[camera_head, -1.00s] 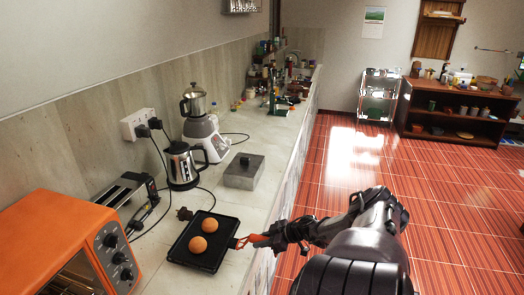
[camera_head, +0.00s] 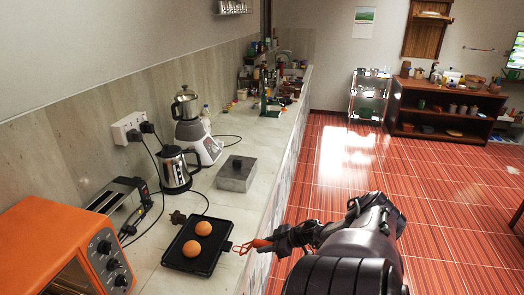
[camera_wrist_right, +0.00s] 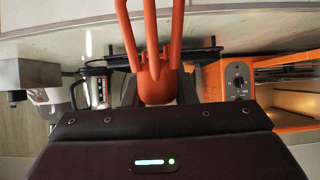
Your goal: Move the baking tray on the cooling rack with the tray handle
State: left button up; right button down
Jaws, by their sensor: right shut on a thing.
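The black baking tray (camera_head: 196,262) lies on the counter in front of the orange oven, with two round golden-brown buns (camera_head: 203,228) on it. My right gripper (camera_head: 282,241) is shut on the orange tray handle (camera_head: 262,243), right of the tray. The handle's front end is close to the tray's right edge; I cannot tell whether it is hooked on. The handle also fills the upper middle of the right wrist view (camera_wrist_right: 153,60), with dark bars behind it. No cooling rack can be clearly made out. My left gripper is out of view.
The orange oven (camera_head: 62,245) and a toaster (camera_head: 118,205) stand left of the tray. A kettle (camera_head: 176,170), a blender (camera_head: 190,125) and a grey lidded box (camera_head: 237,174) stand behind it. Dark cables cross the counter. The counter's right edge lies beneath my right arm.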

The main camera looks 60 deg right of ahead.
jog(key=shift+s+d, duration=0.2)
jog(key=shift+s, duration=0.7)
jog(key=shift+s+d+r, duration=0.15)
jog(key=shift+s+r, duration=0.2)
jog(key=shift+s, duration=0.05)
jog(key=w+r+v, duration=0.1)
jog(key=r+v, duration=0.1)
jog(key=v, duration=0.8)
dwell(0.8)
